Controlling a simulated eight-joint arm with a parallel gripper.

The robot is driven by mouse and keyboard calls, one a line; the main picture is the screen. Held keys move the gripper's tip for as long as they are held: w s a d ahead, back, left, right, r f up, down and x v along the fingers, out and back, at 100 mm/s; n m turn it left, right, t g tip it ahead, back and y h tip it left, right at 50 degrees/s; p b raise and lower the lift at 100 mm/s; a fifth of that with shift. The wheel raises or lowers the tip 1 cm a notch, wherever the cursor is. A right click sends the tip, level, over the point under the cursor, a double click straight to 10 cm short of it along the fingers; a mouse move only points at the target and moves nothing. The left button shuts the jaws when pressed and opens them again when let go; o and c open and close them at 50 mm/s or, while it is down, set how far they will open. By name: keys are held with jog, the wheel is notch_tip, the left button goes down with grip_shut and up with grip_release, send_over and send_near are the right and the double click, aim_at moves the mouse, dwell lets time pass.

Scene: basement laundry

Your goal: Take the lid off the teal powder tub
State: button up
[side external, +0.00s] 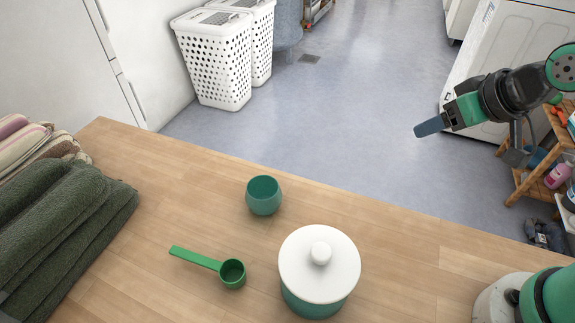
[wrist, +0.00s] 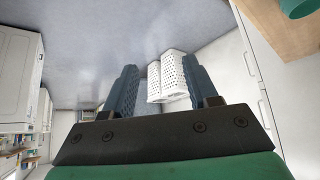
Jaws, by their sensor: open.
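The teal powder tub (side external: 311,305) stands upright on the wooden table near the front centre in the side view. Its white lid (side external: 300,280), with a round knob on top, sits on it and covers its mouth. My gripper (side external: 430,127) is raised at the right, beyond the table's far edge and well apart from the tub. In the wrist view my gripper (wrist: 162,92) shows two blue-grey fingers spread apart with nothing between them. The tub and lid cannot be made out in the wrist view.
A small teal cup (side external: 264,196) and a green scoop (side external: 232,273) are on the table (side external: 160,190) left of the tub. Folded dark green towels (side external: 70,235) lie at the left edge. White baskets (side external: 215,65) stand on the floor behind.

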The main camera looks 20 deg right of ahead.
jog(key=shift+o, duration=1.1)
jog(key=n+g+y, duration=0.4)
jog(key=n, duration=0.6)
send_over(322, 250)
jog(key=s+d, duration=0.1)
jog(key=d, duration=0.1)
jog(key=shift+s+r, duration=0.2)
jog(key=shift+r, duration=0.2)
jog(key=shift+s+a+h, duration=0.1)
jog(key=shift+s+h, duration=0.05)
jog(key=shift+h, duration=0.15)
jog(key=shift+x, duration=2.75)
grip_shut()
